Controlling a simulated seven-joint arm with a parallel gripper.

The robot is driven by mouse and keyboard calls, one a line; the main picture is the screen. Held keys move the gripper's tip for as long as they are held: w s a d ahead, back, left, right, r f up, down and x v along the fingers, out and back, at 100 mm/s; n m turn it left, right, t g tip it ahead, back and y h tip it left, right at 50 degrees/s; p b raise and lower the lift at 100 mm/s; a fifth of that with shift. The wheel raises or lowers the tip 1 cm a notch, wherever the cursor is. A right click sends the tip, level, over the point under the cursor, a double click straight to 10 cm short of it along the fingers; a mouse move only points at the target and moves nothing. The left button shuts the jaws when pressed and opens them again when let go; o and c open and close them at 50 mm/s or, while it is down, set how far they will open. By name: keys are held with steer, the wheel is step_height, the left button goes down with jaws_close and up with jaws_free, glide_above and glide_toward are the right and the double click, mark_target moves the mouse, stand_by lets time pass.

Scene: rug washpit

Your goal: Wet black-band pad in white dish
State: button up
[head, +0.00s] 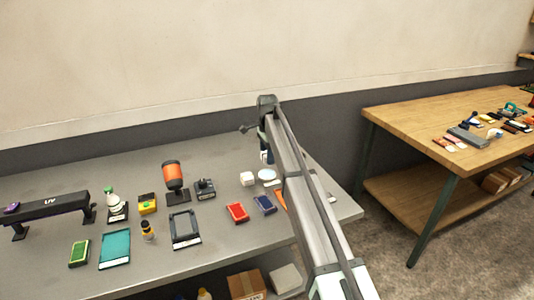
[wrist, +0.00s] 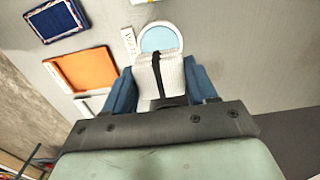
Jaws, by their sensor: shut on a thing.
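My gripper (wrist: 161,84) is shut on a white textured pad (wrist: 146,82) with a black band, its blue fingers on either side of the pad. The round white dish (wrist: 159,23), with light blue inside it, lies just beyond the pad in the wrist view. The pad's far edge overlaps the dish's near edge in that picture; I cannot tell whether they touch.
A small lettered label (wrist: 128,43) stands beside the dish. An orange tray (wrist: 80,70) and a dark blue pad (wrist: 56,19) lie nearby. A wooden table (head: 400,118) stands to the right.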

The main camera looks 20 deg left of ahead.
mark_target(267, 173)
steer(key=shift+f, duration=2.65)
steer(key=shift+f, duration=0.6)
stand_by(0.3)
steer(key=shift+r, duration=0.15)
steer(key=shift+r, duration=3.4)
